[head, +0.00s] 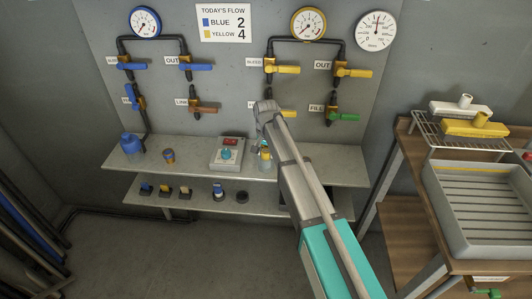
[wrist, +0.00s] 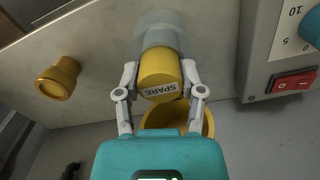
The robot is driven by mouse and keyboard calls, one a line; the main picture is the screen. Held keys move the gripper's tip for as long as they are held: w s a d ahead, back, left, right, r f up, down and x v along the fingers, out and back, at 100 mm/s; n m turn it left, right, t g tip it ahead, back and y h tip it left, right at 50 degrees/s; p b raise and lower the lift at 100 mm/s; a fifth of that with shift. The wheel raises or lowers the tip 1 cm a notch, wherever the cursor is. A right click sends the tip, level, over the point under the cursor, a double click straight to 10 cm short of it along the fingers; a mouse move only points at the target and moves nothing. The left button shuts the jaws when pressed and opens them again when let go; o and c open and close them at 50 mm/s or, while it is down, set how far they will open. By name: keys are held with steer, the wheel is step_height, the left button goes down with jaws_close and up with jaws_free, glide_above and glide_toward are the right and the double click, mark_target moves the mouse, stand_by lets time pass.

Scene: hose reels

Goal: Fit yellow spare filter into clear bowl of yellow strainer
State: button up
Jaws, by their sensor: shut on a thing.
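The yellow spare filter (wrist: 158,72), labelled SPARE, is between the fingers of my gripper (wrist: 159,88) in the wrist view. My gripper is shut on it. A pale, see-through cylinder, apparently the clear bowl (wrist: 152,27), lies in line with the filter's far end. Whether the filter is inside it or only overlaps it in the picture, I cannot tell. A larger yellow ring-like part (wrist: 205,124) shows behind the filter, partly hidden by my gripper. In the head view, something yellow and clear (head: 265,157) shows on the upper shelf beside my arm, which hides my fingers.
A grey box (head: 228,154) with a red switch stands close beside my gripper. A yellow cap-like part (wrist: 58,77) is on its other side. A blue bottle-shaped part (head: 131,144) stands farther left. Several small parts (head: 184,192) are on the lower shelf. Pipes and valves (head: 285,70) are above.

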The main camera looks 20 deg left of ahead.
steer(key=o, duration=1.2)
steer(key=shift+r, duration=0.1)
step_height(320, 180, up, 12)
steer(key=p, duration=1.2)
stand_by(0.5)
steer(key=s+d, duration=0.2)
steer(key=d, duration=1)
steer(key=s+d, duration=0.3)
steer(key=d, duration=0.9)
steer(key=s+d, duration=0.4)
steer(key=d, duration=0.2)
steer(key=s+d, duration=0.3)
steer(key=d, duration=0.3)
steer(key=s+d, duration=0.4)
steer(key=d, duration=0.2)
steer(key=shift+s+d, duration=0.25)
steer(key=shift+s, duration=0.05)
